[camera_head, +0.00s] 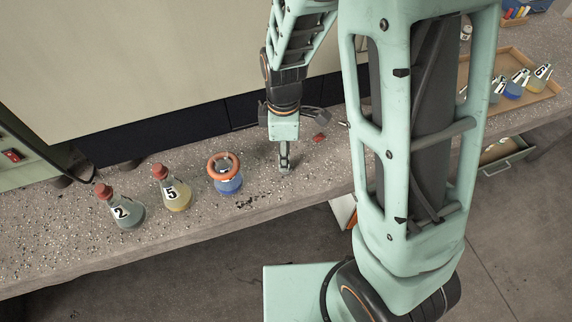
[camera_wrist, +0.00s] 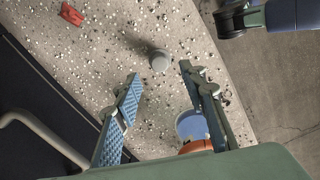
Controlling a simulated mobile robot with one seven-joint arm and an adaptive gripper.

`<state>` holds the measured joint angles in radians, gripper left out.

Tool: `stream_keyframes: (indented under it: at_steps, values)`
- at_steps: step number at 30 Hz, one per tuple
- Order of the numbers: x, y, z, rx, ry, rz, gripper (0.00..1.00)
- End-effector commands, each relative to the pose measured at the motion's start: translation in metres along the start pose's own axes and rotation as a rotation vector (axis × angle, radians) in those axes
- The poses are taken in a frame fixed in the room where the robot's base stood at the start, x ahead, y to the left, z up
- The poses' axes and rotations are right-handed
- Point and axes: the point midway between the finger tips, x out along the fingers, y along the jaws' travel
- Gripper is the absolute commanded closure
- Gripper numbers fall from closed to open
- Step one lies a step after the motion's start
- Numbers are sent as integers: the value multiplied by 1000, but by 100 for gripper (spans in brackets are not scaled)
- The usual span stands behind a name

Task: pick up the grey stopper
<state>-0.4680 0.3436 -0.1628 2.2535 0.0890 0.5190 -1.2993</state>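The grey stopper (camera_wrist: 159,61) is a small rounded piece on the speckled bench in the wrist view. It lies just beyond and between the tips of my gripper (camera_wrist: 160,73), whose two fingers are spread apart with nothing held. In the head view my gripper (camera_head: 284,165) points down at the bench, right of the blue flask. I cannot pick out the stopper there.
A blue flask (camera_head: 230,185) with an orange ring (camera_head: 223,166) stands close to my gripper. Flasks 5 (camera_head: 176,190) and 2 (camera_head: 124,211) stand further left. A red piece (camera_head: 319,137) lies behind right. A wooden tray (camera_head: 545,92) holds flasks at far right.

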Motion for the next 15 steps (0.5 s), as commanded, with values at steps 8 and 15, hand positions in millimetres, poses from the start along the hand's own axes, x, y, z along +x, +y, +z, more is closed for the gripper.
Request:
stream_keyframes:
  at_steps: [8,15]
  values:
    - [40,-2,5,1,-2,-2,62]
    - [44,-1,5,1,-1,-1,62]
